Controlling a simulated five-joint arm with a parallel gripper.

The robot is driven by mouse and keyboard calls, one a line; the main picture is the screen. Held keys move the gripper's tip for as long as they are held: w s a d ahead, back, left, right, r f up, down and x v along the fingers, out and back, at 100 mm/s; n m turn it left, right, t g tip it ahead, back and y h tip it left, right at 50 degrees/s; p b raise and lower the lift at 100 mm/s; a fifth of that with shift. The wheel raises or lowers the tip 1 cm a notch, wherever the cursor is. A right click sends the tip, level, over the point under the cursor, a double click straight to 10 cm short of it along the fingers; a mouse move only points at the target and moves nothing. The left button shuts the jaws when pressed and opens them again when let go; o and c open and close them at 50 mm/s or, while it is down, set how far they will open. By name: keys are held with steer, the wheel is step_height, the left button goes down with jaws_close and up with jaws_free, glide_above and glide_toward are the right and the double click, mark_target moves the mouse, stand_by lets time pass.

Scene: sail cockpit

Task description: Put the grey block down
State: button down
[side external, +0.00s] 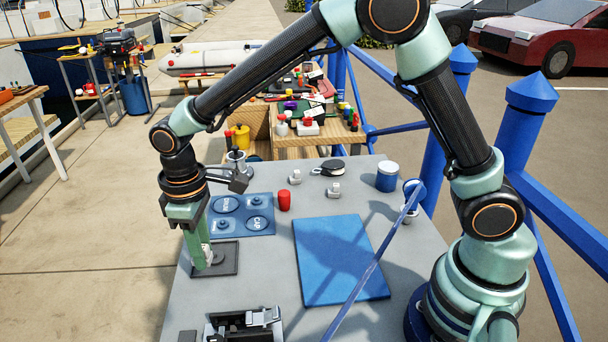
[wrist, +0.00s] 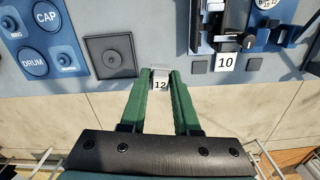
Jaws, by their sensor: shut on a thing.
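My gripper (wrist: 160,78) is shut on a small grey block (wrist: 160,71), held between the fingertips. A white tag reading 12 (wrist: 160,85) shows at the block's near side; I cannot tell whether it is on the block. In the side external view my gripper (side external: 203,262) points down at the left edge of the grey table (side external: 260,270), with a pale bit of the block (side external: 207,254) showing by the fingers. A dark square pad (wrist: 112,56) lies just left of the fingertips in the wrist view. The gap beneath the block is hidden.
A blue board with CAP and DRUM discs (side external: 240,215) lies behind the pad. A red cylinder (side external: 284,200) stands beside it. A blue mat (side external: 340,258) lies bare at the middle. A black fixture (side external: 245,326) stands at the front; tag 10 (wrist: 226,62) is by it.

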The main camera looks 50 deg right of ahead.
step_height(320, 180, up, 8)
steer(key=shift+r, duration=0.25)
steer(key=d+r, duration=0.1)
steer(key=d, duration=0.1)
steer(key=r+n, duration=0.1)
steer(key=n, duration=0.1)
glide_above(321, 261)
step_height(321, 261, down, 20)
steer(key=shift+r, duration=0.15)
steer(key=c, duration=0.6)
jaws_free()
steer(key=shift+c, duration=0.2)
